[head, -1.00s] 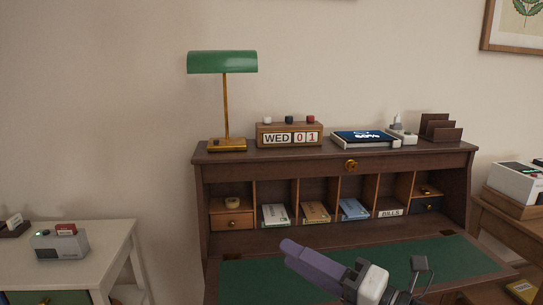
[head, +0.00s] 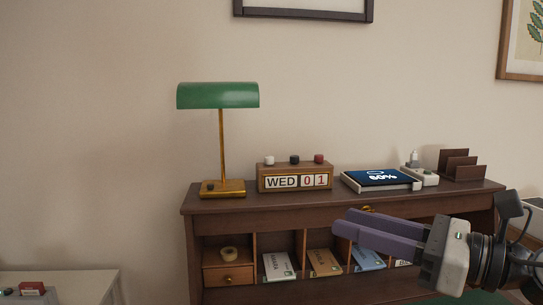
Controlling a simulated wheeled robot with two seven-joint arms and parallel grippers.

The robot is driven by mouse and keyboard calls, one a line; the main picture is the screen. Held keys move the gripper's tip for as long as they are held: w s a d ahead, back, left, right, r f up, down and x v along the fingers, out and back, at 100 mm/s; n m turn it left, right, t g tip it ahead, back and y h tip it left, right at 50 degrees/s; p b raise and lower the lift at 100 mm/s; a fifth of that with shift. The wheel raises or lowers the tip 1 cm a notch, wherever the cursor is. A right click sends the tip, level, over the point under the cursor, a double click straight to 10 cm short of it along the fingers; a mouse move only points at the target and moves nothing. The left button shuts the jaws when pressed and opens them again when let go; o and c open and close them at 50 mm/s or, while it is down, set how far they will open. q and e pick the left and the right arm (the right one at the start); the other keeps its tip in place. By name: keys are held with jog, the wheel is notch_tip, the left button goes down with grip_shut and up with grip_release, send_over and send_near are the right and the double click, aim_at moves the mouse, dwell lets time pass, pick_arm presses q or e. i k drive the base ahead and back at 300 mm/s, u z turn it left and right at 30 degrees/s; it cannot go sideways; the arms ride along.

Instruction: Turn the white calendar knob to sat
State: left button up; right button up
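The wooden calendar (head: 295,178) stands on top of the desk, beside the lamp. Its windows read WED 01. Three knobs sit on its top: the white knob (head: 269,160) at the left, a black knob (head: 294,159) in the middle and a red knob (head: 318,158) at the right. My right gripper (head: 340,221) comes in from the right, in front of the desk, below and to the right of the calendar. It touches nothing that I can see. Its two purple fingers lie close together in this view, with a slight gap showing. My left gripper is not in view.
A green lamp (head: 219,96) with a brass stem stands left of the calendar. A tablet-like device (head: 379,179) reading 60% and a brown letter rack (head: 461,165) stand to its right. The desk (head: 225,225) has cubbyholes with booklets below.

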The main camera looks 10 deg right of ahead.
aim_at(269, 161)
jog(key=i, duration=1.05)
